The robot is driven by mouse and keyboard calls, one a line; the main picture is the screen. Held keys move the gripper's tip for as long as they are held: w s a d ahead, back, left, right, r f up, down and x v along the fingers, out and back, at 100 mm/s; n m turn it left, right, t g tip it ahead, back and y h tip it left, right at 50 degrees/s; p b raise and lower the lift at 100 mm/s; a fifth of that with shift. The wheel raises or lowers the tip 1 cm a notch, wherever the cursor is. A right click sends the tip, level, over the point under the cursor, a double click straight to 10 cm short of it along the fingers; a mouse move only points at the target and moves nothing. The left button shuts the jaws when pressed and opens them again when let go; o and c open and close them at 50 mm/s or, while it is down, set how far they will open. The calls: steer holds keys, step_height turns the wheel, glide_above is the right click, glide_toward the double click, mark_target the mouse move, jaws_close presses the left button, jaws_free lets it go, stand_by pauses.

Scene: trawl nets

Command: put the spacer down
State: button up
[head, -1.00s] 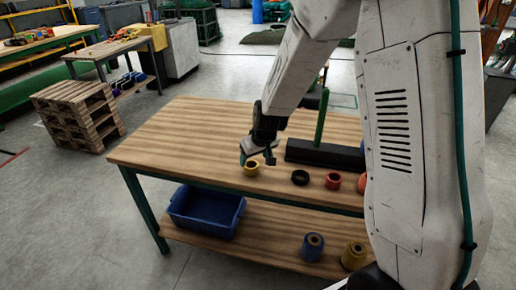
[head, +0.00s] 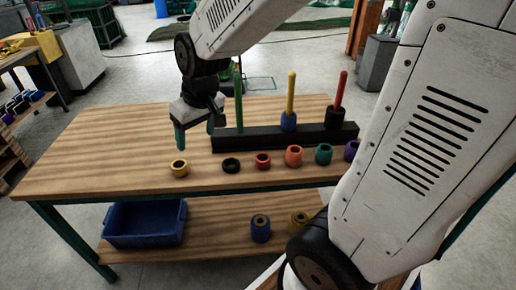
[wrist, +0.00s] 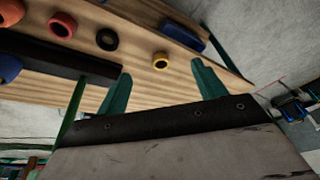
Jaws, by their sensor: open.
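A short yellow spacer (head: 179,169) stands on the wooden tabletop near its front edge, left of a row of other spacers. It also shows in the wrist view (wrist: 160,66), with its dark hole facing up. My gripper (head: 195,133) is open, with its two green fingers apart and nothing between them. It is above the table, behind and slightly right of the yellow spacer, and does not touch it. In the wrist view the spacer is seen beyond the gap between the fingertips (wrist: 161,80).
Black (head: 231,165), red (head: 263,161), orange (head: 294,157), teal (head: 323,155) and purple spacers line the front. A black base (head: 240,144) holds green, yellow and red upright rods. A blue bin (head: 145,224) and two spools sit on the lower shelf. The left tabletop is clear.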

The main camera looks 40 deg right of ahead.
steer(key=s+d+r+g, duration=0.1)
steer(key=s+r, duration=0.2)
steer(key=s, duration=0.7)
steer(key=s+r+m, duration=0.1)
steer(key=s+r, duration=0.2)
steer(key=s, duration=0.7)
steer(key=shift+s+d+r+g+h, duration=0.15)
steer(key=shift+s+d+g+h, duration=0.1)
steer(key=shift+d+g+h, duration=0.15)
